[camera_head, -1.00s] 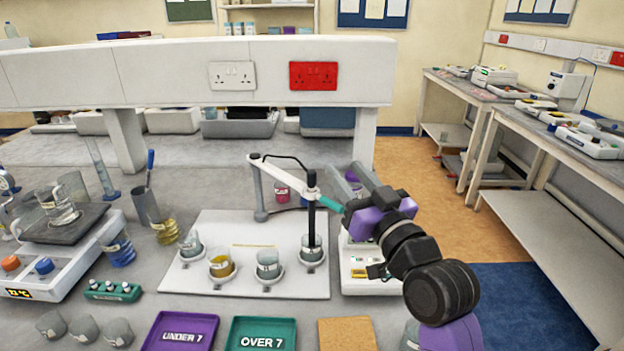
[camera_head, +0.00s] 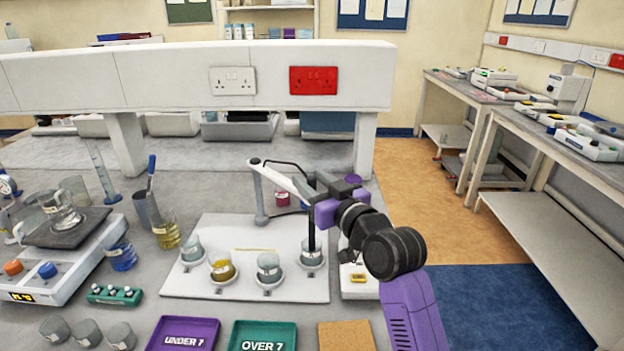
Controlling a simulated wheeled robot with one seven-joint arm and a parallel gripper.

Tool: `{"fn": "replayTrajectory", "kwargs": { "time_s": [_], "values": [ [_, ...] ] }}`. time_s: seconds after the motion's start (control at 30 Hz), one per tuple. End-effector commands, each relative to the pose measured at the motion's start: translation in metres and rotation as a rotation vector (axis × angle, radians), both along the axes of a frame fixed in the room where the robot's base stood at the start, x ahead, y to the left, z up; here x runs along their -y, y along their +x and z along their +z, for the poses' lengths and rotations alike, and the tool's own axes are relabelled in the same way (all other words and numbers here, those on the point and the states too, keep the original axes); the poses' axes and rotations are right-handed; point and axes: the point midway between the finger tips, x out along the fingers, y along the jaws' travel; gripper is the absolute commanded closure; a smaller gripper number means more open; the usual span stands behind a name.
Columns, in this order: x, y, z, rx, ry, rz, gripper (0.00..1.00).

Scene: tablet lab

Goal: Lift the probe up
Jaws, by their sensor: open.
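The probe (camera_head: 311,236) is a dark upright rod hanging from the end of a white jointed stand arm (camera_head: 277,178). Its lower end is inside the rightmost beaker (camera_head: 312,255) on the white board (camera_head: 195,284). My gripper (camera_head: 309,197) is at the top of the probe, where the stand arm ends. It is open. The purple wrist covers part of the fingers and the probe's upper end, so I cannot tell whether the fingers touch it.
Several beakers stand on the board, one with yellow liquid (camera_head: 223,269). A purple tray (camera_head: 184,335), a green tray (camera_head: 262,336) and a cork mat (camera_head: 346,336) lie in front. A white device (camera_head: 357,286) stands right of the board. A stirrer hotplate (camera_head: 52,268) is at left.

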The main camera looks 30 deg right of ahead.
Motion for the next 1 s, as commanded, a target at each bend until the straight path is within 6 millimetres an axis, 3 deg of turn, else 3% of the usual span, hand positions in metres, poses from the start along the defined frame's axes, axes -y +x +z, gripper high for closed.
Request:
{"fn": "replayTrajectory", "kwargs": {
  "time_s": [0.27,0.47,1.0],
  "values": [
    [0.0001,0.0017,-0.0001,0.0,0.0,0.0,0.6],
    [0.0001,0.0015,-0.0001,0.001,0.0,0.0,0.99],
    [0.0003,0.0013,-0.0002,0.0,0.001,-0.001,1.0]
  ]
}}
